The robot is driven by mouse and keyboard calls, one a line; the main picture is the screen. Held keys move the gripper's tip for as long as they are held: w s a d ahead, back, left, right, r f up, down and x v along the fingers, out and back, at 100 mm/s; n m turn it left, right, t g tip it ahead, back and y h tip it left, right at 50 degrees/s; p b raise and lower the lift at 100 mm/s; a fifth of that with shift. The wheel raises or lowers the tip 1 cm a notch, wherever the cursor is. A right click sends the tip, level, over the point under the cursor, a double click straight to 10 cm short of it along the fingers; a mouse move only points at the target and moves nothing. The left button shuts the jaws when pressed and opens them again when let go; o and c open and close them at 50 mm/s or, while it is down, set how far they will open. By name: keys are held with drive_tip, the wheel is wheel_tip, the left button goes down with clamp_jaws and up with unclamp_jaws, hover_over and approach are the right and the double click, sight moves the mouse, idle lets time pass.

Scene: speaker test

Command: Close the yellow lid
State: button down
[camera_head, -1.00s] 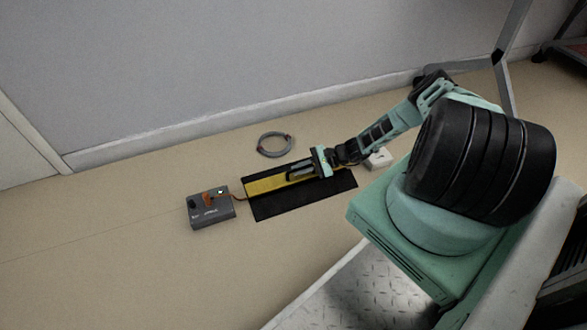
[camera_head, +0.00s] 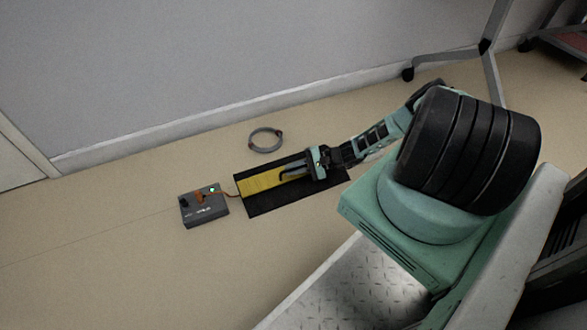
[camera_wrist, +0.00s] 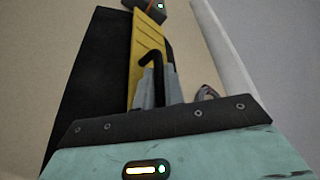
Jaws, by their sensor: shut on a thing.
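The yellow lid (camera_head: 262,181) is a long strip on the left and back part of a flat black case (camera_head: 285,203) on the floor. In the wrist view the yellow lid (camera_wrist: 148,42) runs away from me, with the black case (camera_wrist: 88,80) to its left. My gripper (camera_head: 287,173) is low over the right part of the lid and shut on it. In the wrist view my gripper (camera_wrist: 156,68) shows grey fingers and a dark hooked tip at the lid's right side. The exact contact and the lid's angle are hard to tell.
A grey box (camera_head: 205,209) with orange parts and a green light stands left of the case, joined by a thin lead. A grey cable ring (camera_head: 266,140) lies behind, near the wall (camera_head: 200,70). Floor in front of the case is clear.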

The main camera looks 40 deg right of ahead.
drive_tip(key=c, duration=1.8)
unclamp_jaws()
drive_tip(key=shift+d, duration=0.1)
drive_tip(key=shift+o, duration=0.2)
drive_tip(key=p+v, duration=0.4)
drive_tip(key=v, duration=1.3)
drive_tip(key=shift+s+d+r, duration=0.15)
